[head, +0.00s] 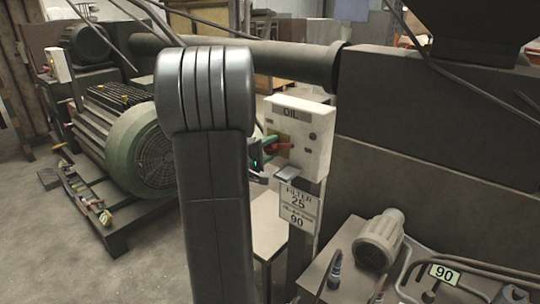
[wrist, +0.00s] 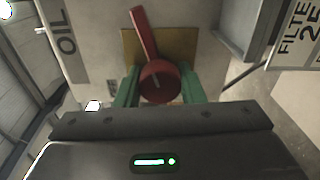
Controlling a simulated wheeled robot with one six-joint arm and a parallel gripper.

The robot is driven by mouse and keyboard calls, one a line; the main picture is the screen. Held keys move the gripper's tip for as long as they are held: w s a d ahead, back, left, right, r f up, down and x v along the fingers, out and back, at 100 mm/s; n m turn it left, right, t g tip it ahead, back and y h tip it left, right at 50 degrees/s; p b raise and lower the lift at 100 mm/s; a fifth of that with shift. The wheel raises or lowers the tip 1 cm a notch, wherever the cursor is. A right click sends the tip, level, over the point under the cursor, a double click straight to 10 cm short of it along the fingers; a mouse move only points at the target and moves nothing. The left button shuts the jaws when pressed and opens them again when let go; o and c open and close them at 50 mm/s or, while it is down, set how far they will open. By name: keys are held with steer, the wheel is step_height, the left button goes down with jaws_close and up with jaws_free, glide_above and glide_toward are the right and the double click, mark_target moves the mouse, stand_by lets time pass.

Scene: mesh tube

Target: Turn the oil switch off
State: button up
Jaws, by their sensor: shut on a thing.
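The oil switch is a red rotary handle (wrist: 158,78) on a brass-coloured plate (wrist: 185,50), on a pale box labelled OIL (head: 300,130). In the wrist view its lever points up and slightly left from the round hub. In the head view the red handle (head: 278,148) shows on the box's front, partly hidden. My gripper's green fingers (wrist: 162,88) are on both sides of the red hub and closed on it. In the head view my gripper (head: 264,150) is at the box, mostly behind my arm.
A sign reading FILTER 25 and 90 (head: 298,208) hangs below the box. A green-ended motor (head: 140,150) stands at left. A grey pump-like part (head: 378,242) and hoses are at lower right. A thick pipe (head: 290,60) runs behind. Open floor lies lower left.

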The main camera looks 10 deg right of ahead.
steer(key=n+b, duration=0.1)
steer(key=n, duration=0.1)
steer(key=n+b, duration=0.1)
steer(key=shift+f+n, duration=0.2)
steer(key=shift+n, duration=0.2)
steer(key=n+b, duration=0.1)
steer(key=n, duration=0.2)
steer(key=shift+n, duration=0.3)
steer(key=n, duration=0.3)
steer(key=shift+r+n, duration=0.1)
steer(key=shift+n, duration=1.9)
steer(key=o, duration=1)
steer(key=shift+s, duration=0.1)
steer(key=v, duration=1.3)
steer(key=shift+s+a+p, duration=0.2)
steer(key=shift+a+p, duration=0.05)
steer(key=shift+p, duration=0.1)
